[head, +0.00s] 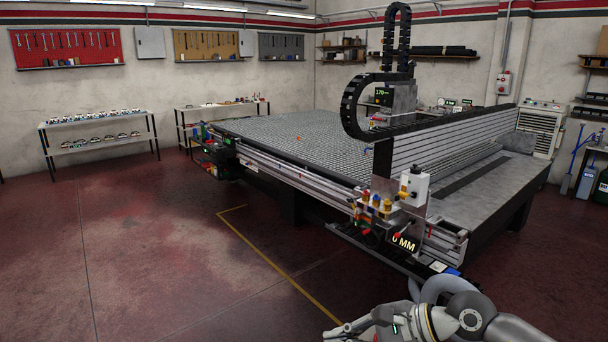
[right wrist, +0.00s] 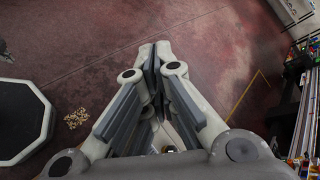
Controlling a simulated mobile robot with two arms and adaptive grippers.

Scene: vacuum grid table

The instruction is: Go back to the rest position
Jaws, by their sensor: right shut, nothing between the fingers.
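My right gripper (head: 338,334) is at the bottom edge of the head view, in front of the near end of the vacuum grid table (head: 290,135). In the right wrist view its fingers (right wrist: 156,62) come together at the tips, over the bare red floor. The gripper is shut, with nothing held. My right arm reaches in from the lower right of the head view. My left gripper shows in neither view.
The table's front rail carries a control box (head: 412,185) and coloured knobs close to my right arm. A yellow floor line (head: 270,262) runs beside the table. The red floor (head: 130,260) on the left is clear. Small yellowish bits (right wrist: 76,119) lie on the floor.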

